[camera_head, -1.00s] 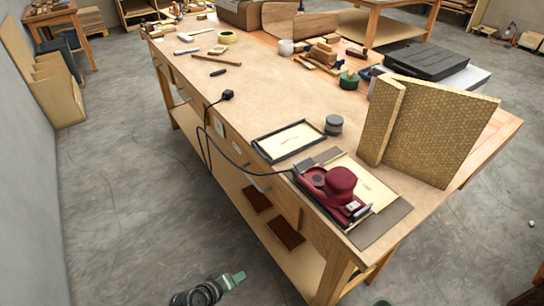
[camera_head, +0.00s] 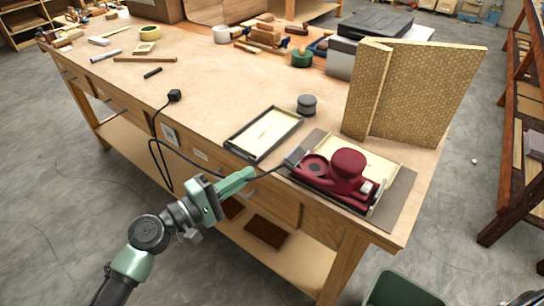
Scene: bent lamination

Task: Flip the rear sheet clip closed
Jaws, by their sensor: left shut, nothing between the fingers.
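A dark red sander (camera_head: 342,176) lies on a grey mat (camera_head: 397,193) near the workbench's front right corner, with a pale sheet (camera_head: 383,172) beside and behind it. A small light-coloured part (camera_head: 367,187) shows at the sander's right end; I cannot tell whether it is the rear sheet clip or how it stands. My left gripper (camera_head: 248,176) is shut and empty, in front of the bench edge, to the left of the sander and apart from it. My right gripper is not in view.
A black cord runs from the sander to a plug (camera_head: 174,96) on the workbench (camera_head: 220,85). A shallow dark-framed tray (camera_head: 264,133) and a dark round container (camera_head: 307,105) sit close by. A patterned folded panel (camera_head: 420,95) stands behind the sander.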

